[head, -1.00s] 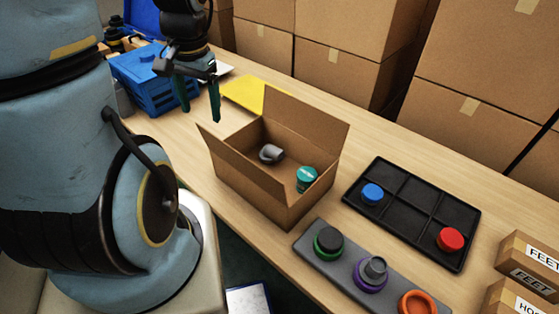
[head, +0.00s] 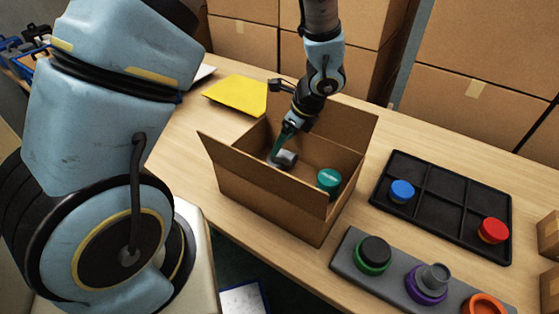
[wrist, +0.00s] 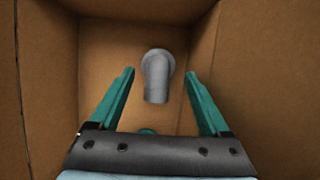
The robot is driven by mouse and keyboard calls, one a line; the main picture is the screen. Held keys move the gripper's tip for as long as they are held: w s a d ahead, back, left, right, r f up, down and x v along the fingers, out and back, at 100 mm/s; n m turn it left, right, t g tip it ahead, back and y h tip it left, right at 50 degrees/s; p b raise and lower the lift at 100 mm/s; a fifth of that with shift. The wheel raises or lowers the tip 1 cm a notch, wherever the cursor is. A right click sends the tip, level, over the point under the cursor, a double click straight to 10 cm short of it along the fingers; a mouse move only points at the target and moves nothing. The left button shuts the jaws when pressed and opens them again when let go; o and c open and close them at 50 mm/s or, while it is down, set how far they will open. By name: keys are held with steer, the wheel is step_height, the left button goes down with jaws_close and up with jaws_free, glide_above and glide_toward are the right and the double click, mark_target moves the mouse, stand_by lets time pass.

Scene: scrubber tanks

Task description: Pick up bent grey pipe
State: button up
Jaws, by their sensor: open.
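The bent grey pipe (head: 284,159) lies on the floor of the open cardboard box (head: 272,200). In the wrist view the grey pipe (wrist: 157,76) shows whole, ahead of and between my two green fingertips. My gripper (head: 279,146) reaches down into the box at the pipe; it also shows in the wrist view (wrist: 160,78), open, with a finger on each side and a gap to the pipe. A teal-green lidded item (head: 329,181) sits in the box to the right of the pipe.
A black compartment tray (head: 440,210) holds a blue piece (head: 402,191) and a red piece (head: 493,230). A grey holder (head: 395,276) with several coloured rings stands in front. A yellow sheet (head: 236,96) lies behind the box. The box's flaps and walls surround my gripper.

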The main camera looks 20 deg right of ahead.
mark_target(281, 160)
steer(key=x, duration=0.5)
steer(key=shift+a+f+p, duration=0.1)
steer(key=shift+f+p, duration=0.2)
steer(key=shift+p, duration=0.05)
steer(key=c, duration=1)
steer(key=shift+c, duration=0.3)
steer(key=shift+r, duration=0.2)
